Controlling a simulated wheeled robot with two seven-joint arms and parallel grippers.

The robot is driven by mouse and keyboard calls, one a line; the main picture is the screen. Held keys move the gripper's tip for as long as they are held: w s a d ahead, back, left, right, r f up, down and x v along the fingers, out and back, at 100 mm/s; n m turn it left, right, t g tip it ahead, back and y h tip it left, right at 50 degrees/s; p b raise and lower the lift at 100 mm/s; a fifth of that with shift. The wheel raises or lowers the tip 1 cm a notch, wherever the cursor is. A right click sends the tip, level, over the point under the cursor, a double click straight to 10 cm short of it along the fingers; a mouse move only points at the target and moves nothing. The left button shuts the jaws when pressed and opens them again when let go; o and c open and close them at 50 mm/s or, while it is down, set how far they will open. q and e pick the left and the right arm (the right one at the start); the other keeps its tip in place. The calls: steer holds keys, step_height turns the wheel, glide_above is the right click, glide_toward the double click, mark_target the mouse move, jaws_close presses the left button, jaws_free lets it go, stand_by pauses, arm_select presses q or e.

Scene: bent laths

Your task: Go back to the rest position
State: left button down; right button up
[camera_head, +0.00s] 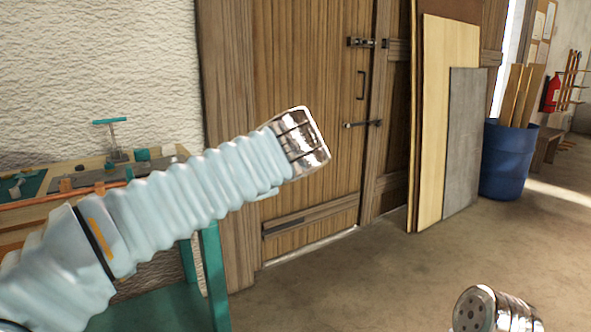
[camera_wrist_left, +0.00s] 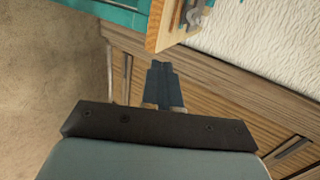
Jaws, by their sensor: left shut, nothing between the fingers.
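My left arm, in a pale blue ribbed sleeve, reaches in from the left in the head view. It slants up to the right and ends in a chrome part in front of the wooden door; no fingers show there. In the left wrist view my left gripper (camera_wrist_left: 161,72) has its dark fingers together with nothing between them. It points towards the bench edge and the door. A chrome, perforated part at the bottom right of the head view looks like part of my right arm. My right gripper is not seen.
A teal workbench (camera_head: 165,305) with tools stands at the left, partly behind my left arm. The wooden door (camera_head: 320,85) is behind. Boards (camera_head: 447,60) lean on the wall beside a blue barrel (camera_head: 506,165) holding laths (camera_head: 522,92). The floor (camera_head: 400,275) in front is clear.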

arm_select(q)
steer(key=w+d+f+m+g+h, duration=0.1)
steer(key=d+f+g+h, duration=0.15)
steer(key=f, duration=1.65)
steer(key=d+f+g+h, duration=0.2)
steer(key=f+g+h, duration=0.2)
steer(key=f, duration=1.5)
steer(key=s+a+f+n+g+h, duration=0.1)
steer(key=s+f+n, duration=0.5)
steer(key=s+f, duration=0.6)
steer(key=s+a+f+n+g+h, duration=0.1)
steer(key=s+a+f+n+h, duration=0.2)
steer(key=s+f+n, duration=0.4)
steer(key=s+f, duration=0.5)
steer(key=f, duration=0.2)
steer(key=shift+f+n+g+h, duration=0.3)
steer(key=shift+g+h, duration=0.05)
